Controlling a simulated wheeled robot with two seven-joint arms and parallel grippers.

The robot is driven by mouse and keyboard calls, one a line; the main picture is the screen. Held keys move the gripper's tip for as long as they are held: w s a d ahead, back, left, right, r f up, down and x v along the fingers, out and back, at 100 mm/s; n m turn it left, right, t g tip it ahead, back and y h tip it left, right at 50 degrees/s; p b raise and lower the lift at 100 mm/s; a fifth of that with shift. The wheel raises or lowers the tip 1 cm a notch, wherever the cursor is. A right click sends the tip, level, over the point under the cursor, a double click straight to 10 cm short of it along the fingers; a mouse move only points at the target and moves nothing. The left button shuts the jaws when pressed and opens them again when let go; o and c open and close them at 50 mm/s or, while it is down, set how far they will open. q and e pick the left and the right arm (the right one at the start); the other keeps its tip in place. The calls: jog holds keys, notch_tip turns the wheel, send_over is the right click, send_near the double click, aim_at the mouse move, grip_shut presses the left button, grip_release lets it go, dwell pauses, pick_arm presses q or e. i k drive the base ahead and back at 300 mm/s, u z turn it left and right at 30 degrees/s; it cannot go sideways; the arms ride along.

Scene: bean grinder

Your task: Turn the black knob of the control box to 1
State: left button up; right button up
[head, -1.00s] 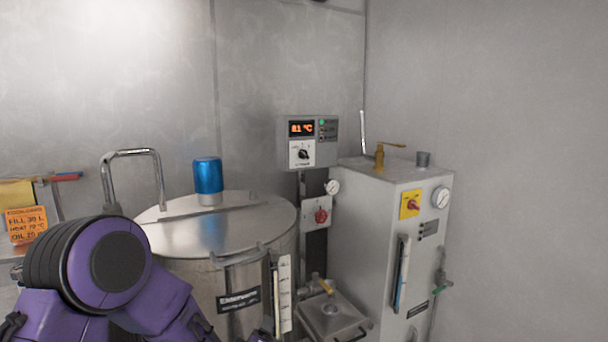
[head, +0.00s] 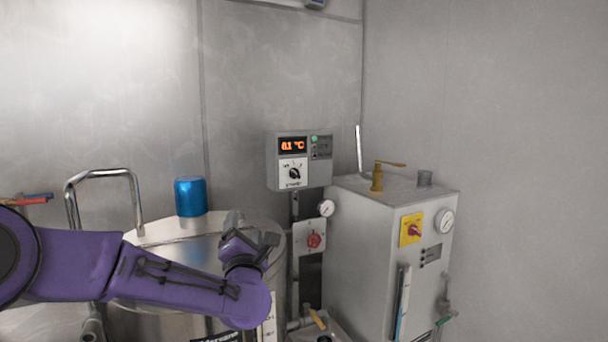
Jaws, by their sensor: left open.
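The control box (head: 299,160) is a grey box on a post by the back wall, with a lit orange display. Its black knob (head: 294,174) sits on a white plate below the display. The dial marks are too small to read. My left gripper (head: 256,238) is raised over the right side of the steel vessel, below and left of the control box and apart from it. Its jaws are open and I see nothing between them. My right gripper is not in view.
The lidded steel vessel (head: 165,242) with a blue cap (head: 190,196) and a bent handle (head: 104,178) stands below my left arm. A red switch (head: 314,241) is under the control box. A grey cabinet (head: 370,250) with gauge and valves stands right. Space before the knob looks clear.

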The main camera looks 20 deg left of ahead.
aim_at(294, 173)
jog(key=i, duration=1.15)
